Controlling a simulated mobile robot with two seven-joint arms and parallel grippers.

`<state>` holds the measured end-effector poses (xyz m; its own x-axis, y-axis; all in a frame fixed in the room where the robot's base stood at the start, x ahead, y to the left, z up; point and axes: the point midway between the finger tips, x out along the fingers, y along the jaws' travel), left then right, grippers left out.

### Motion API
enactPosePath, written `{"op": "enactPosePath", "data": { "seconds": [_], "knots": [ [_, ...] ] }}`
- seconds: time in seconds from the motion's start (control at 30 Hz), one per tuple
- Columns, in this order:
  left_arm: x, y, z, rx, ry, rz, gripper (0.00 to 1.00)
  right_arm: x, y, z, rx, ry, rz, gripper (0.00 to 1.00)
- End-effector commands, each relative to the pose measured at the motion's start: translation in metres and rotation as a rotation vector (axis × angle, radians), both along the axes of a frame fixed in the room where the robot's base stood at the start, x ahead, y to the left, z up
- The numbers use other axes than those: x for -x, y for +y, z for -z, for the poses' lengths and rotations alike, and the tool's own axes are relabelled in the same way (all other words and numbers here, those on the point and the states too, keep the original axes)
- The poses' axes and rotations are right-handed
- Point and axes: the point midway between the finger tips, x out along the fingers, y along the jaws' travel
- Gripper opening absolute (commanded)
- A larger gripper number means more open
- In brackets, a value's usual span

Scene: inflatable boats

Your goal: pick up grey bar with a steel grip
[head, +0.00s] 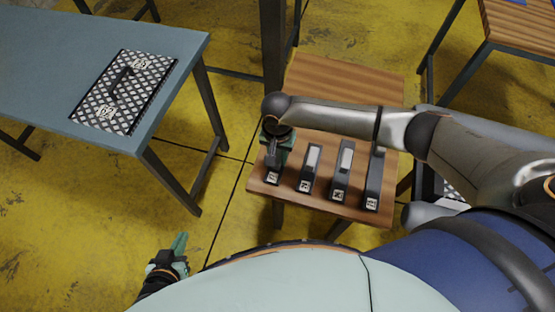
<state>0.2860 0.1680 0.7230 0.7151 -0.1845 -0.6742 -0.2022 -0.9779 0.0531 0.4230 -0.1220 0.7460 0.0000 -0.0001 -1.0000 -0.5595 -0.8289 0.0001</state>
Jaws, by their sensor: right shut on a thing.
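Several grey bars, each with a white code label at its near end, are lined up on the wooden table (340,72). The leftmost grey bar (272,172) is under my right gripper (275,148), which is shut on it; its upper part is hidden. I cannot tell whether this bar is clear of the table. The second bar (309,170) and third bar (342,172) show pale steel grips. The rightmost bar (373,180) is partly covered by my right arm. My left gripper (181,243) hangs low at the left, away from the bars; its finger gap is unclear.
A blue-grey table (60,60) at the left carries a checkered case (107,108) with a dark handle. Another wooden table (520,25) stands at the top right. A dark post (272,45) rises behind the bar table. Yellow floor lies between the tables.

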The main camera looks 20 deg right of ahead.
Motion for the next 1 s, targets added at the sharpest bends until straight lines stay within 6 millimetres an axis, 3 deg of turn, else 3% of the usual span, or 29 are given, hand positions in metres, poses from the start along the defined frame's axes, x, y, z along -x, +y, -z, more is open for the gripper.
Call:
{"op": "enactPosePath", "data": {
  "seconds": [0.43, 0.63, 1.0],
  "knots": [
    [0.000, 0.000, -0.001, 0.000, 0.000, 0.000, 0.00, 0.000, 0.000, -0.006, -0.001, -0.001, 0.000, 0.00],
    [0.000, 0.000, -0.005, 0.000, -0.001, 0.000, 0.00, -0.001, 0.000, -0.034, -0.004, -0.004, 0.000, 0.00],
    [0.000, 0.000, -0.022, 0.000, -0.001, 0.000, 0.00, 0.061, -0.012, -0.097, -0.001, 0.002, -0.003, 0.00]
  ]
}}
